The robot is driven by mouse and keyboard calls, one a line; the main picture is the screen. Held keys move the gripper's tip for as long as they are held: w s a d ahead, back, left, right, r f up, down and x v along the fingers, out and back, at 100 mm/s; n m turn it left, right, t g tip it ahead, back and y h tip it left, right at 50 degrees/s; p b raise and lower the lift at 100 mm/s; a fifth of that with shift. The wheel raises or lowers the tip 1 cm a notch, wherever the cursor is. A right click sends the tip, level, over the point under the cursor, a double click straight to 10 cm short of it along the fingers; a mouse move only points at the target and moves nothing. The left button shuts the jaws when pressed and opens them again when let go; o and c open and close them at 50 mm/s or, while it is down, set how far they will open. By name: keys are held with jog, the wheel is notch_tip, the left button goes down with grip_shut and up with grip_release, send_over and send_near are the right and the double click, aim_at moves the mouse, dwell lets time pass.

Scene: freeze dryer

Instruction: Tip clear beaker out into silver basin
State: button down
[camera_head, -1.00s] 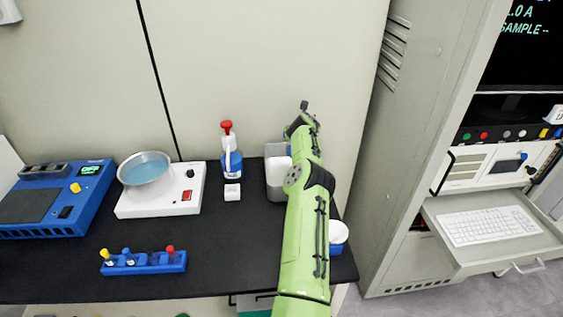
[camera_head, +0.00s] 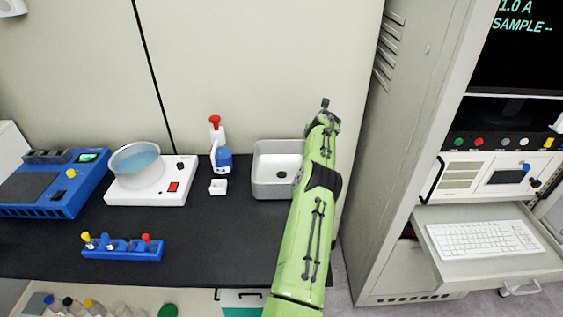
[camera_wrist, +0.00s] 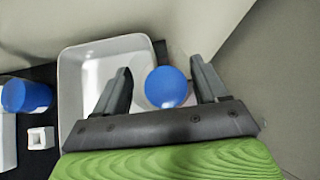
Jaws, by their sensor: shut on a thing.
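The silver basin (camera_head: 259,180) is an open, pale grey box on the black bench, left of my arm in the head view. In the wrist view its rim (camera_wrist: 68,100) shows at left and behind the fingers. My gripper (camera_wrist: 163,85) is shut on the clear beaker, seen from above as a blue round disc (camera_wrist: 166,88) between the two dark fingers. Its clear wall can hardly be made out. The beaker is at the right side of the basin in this view; its height above it is unclear.
A blue and white bottle with a red top (camera_head: 221,157) and a small white cup (camera_head: 218,187) stand left of the basin. Farther left are a white heater (camera_head: 150,190) with a water bowl and a blue rack (camera_head: 122,248). A grey cabinet (camera_head: 395,180) stands close at right.

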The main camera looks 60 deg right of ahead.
jog(key=shift+w+a+f+n+g+h+b, duration=0.2)
jog(key=shift+w+f+g+b, duration=0.2)
jog(key=shift+b, duration=0.65)
jog(key=shift+w+a+f+n+g+h+b, duration=0.1)
jog(key=shift+w+a+f+n+g+b, duration=0.3)
jog(key=shift+b, duration=0.65)
jog(key=shift+w+r, duration=0.45)
jog(key=shift+r, duration=0.1)
jog(key=w+n+g+h+b, duration=0.1)
jog(key=w+a+g+h+b, duration=0.1)
jog(key=b, duration=0.1)
jog(key=w+a+f+n+g+h+b, duration=0.1)
jog(key=w, duration=0.1)
jog(key=shift+n+g, duration=0.3)
jog(key=shift+w+a, duration=0.15)
